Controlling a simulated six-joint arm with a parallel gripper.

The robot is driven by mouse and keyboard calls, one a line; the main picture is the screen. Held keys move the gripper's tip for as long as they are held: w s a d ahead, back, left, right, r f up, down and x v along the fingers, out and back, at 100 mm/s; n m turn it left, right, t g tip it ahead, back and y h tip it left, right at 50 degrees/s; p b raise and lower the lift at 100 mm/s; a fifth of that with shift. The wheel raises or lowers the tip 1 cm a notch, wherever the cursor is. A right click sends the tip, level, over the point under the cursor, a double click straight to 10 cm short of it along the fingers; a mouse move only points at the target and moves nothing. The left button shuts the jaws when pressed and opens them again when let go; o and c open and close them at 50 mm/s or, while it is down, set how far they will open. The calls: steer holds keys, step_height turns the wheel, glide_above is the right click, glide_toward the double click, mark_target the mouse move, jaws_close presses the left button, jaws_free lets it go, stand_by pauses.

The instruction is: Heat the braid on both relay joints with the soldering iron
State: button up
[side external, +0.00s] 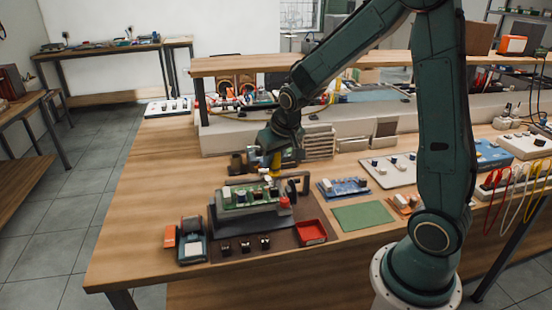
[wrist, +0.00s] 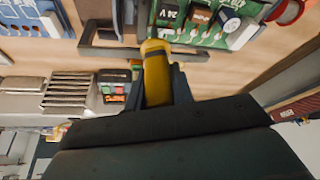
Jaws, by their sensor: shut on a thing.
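My gripper (side external: 277,151) is shut on the yellow handle of the soldering iron (side external: 276,165), above the far edge of the circuit board. In the wrist view the yellow handle (wrist: 156,72) sits between the fingers and its far end points toward the board. The iron's tip is hidden. The green circuit board (side external: 243,197) sits raised in a dark grey holder (side external: 262,216). In the wrist view, the board (wrist: 271,42) carries dark block parts, one marked 24 V (wrist: 171,13), that look like relays. I cannot make out the braid or the relay joints.
A red tray (side external: 312,232) and several small black parts (side external: 245,245) lie before the holder. A meter (side external: 192,241) stands left, a green mat (side external: 362,216) and blue board (side external: 343,187) right. Ribbed blocks (side external: 319,143) stand behind. The table's left side is clear.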

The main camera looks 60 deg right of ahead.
steer(key=shift+s, duration=0.15)
steer(key=shift+r, duration=2.25)
steer(key=shift+w, duration=0.2)
